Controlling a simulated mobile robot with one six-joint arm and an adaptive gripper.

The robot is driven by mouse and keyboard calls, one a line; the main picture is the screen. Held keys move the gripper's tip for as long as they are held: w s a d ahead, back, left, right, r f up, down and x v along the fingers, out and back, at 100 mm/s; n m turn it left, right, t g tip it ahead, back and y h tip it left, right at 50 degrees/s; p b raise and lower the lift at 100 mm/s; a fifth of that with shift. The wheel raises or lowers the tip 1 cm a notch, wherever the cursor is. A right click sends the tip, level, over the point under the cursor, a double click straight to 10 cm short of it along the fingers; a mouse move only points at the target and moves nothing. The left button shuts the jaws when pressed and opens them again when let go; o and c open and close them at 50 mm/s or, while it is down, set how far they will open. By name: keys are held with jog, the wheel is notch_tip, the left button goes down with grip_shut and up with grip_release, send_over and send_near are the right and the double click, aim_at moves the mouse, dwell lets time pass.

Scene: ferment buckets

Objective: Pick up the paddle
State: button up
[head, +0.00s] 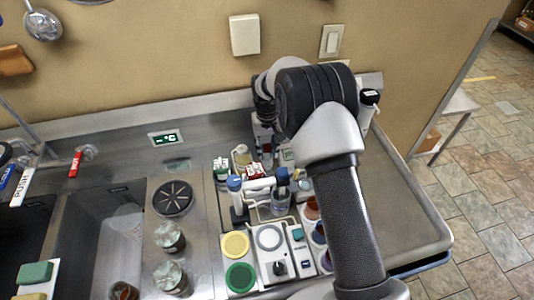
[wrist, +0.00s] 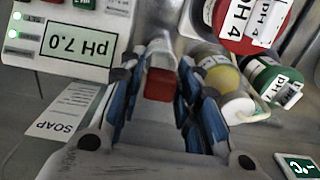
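I cannot clearly identify a paddle. A brown wooden piece (head: 15,60) hangs on the wall at the far left of the head view; it may be the paddle or another utensil. In the wrist view my gripper (wrist: 165,72) has its two blue-padded fingers apart. A pale piece with a red end (wrist: 159,85) shows between them, and I cannot tell what it is. Narrow gaps seem to separate it from the fingers. In the head view my arm hides most of the gripper, which is over the back of the counter.
A pH meter (wrist: 70,35) reading 7.0, a red-rimmed pH 4 container (wrist: 252,20) and a green-capped bottle (wrist: 268,75) crowd the gripper. A stirrer plate (head: 270,240) and several jars stand in front. The steel counter on the right (head: 405,200) is clear.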

jog(key=c, duration=0.6)
jog(key=shift+r, duration=0.1)
